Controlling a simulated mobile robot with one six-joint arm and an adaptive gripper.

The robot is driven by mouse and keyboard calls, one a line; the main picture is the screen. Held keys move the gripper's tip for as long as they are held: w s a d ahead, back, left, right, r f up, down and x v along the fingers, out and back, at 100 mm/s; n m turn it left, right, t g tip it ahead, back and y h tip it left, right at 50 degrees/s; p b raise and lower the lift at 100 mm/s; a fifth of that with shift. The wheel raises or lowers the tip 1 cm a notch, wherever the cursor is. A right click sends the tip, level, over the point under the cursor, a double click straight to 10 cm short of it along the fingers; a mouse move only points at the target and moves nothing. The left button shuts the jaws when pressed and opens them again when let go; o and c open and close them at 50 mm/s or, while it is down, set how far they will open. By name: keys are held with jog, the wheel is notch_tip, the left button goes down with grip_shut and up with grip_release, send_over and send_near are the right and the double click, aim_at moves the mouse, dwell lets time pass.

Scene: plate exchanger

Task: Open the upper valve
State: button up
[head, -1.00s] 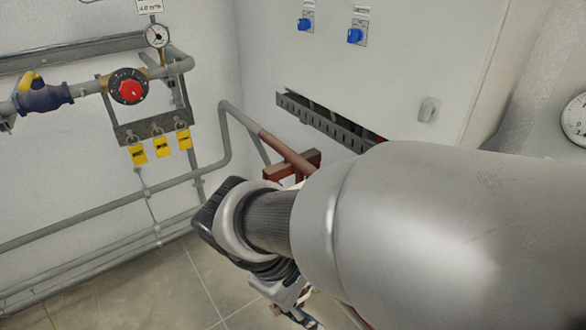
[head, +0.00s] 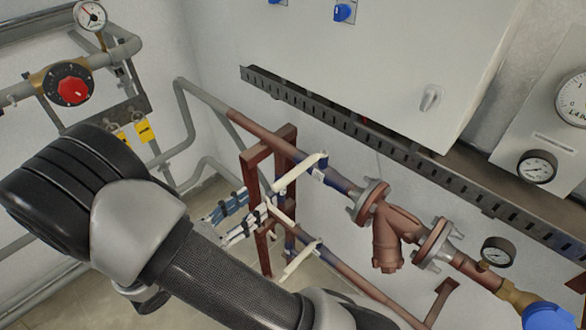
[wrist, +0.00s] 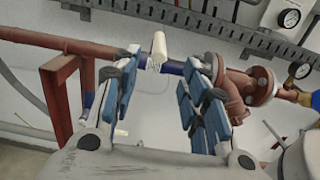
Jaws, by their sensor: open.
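The upper valve's cream lever (head: 300,172) slants down and left from the upper pipe, beside a blue pipe section (head: 337,182). In the wrist view the lever's end (wrist: 158,48) shows between and beyond the fingertips, pointing toward the camera. My gripper (head: 252,210) is open, left of the lever in the head view and close to its lower end; contact cannot be told. Its blue-padded fingers (wrist: 160,75) are spread with nothing clearly held. A second cream lever (head: 302,259) sits on the lower pipe.
A reddish-brown frame (head: 256,175) stands close behind my gripper. A flanged brown strainer (head: 388,238) and a small gauge (head: 498,252) are to the right. A slotted tray (head: 345,120) runs above, under the white cabinet (head: 400,60).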

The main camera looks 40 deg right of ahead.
aim_at(295, 170)
jog(key=d, duration=0.5)
jog(key=d+b, duration=0.1)
jog(key=d, duration=0.4)
jog(key=w+d, duration=0.1)
jog(key=d, duration=0.4)
jog(key=shift+w+d, duration=0.1)
jog(key=shift+d, duration=0.25)
grip_shut()
